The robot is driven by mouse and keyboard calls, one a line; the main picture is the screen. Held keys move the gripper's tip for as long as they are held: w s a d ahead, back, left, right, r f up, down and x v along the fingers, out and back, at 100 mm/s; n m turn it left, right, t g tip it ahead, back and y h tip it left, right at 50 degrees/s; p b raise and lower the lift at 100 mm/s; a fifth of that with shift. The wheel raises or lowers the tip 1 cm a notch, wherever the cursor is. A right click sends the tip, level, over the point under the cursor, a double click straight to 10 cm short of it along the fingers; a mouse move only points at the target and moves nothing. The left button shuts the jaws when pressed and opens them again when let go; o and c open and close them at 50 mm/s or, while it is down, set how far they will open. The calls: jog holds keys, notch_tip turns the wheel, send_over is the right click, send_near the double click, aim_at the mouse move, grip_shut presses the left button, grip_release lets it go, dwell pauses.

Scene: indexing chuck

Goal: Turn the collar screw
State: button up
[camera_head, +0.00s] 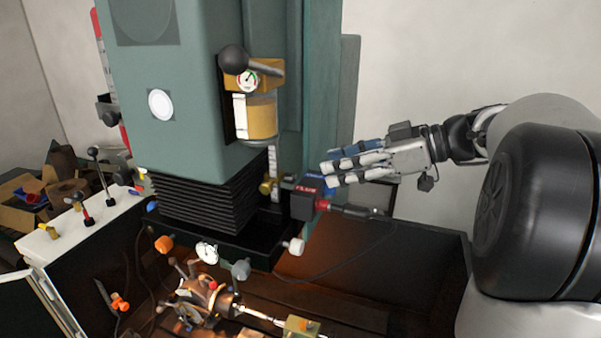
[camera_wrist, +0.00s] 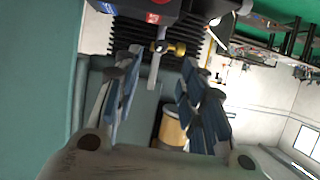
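My gripper (camera_head: 328,169) is in the right half of the head view, in the air beside the green machine column, with its fingers pointing left. In the wrist view my gripper (camera_wrist: 158,75) shows two blue-padded fingers spread apart with nothing between them. The indexing chuck (camera_head: 205,297), a small copper-coloured device with several handles, sits low on the machine's table, well below and left of my gripper. I cannot make out a collar screw on it. A brass knob (camera_head: 268,186) is on the column, left of my fingers; it also shows beyond them in the wrist view (camera_wrist: 174,48).
A black and red box (camera_head: 304,202) with a cable is just below my fingertips. Black bellows (camera_head: 205,205) and a brass cylinder (camera_head: 258,116) with a gauge and black lever are on the machine. A white-topped cabinet (camera_head: 75,232) stands at left. Free wall space lies above my gripper.

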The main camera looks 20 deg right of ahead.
aim_at(294, 176)
jog(key=p+x, duration=0.1)
jog(key=x, duration=0.7)
jog(key=shift+w+a+f, duration=0.2)
jog(key=shift+c, duration=0.5)
grip_shut()
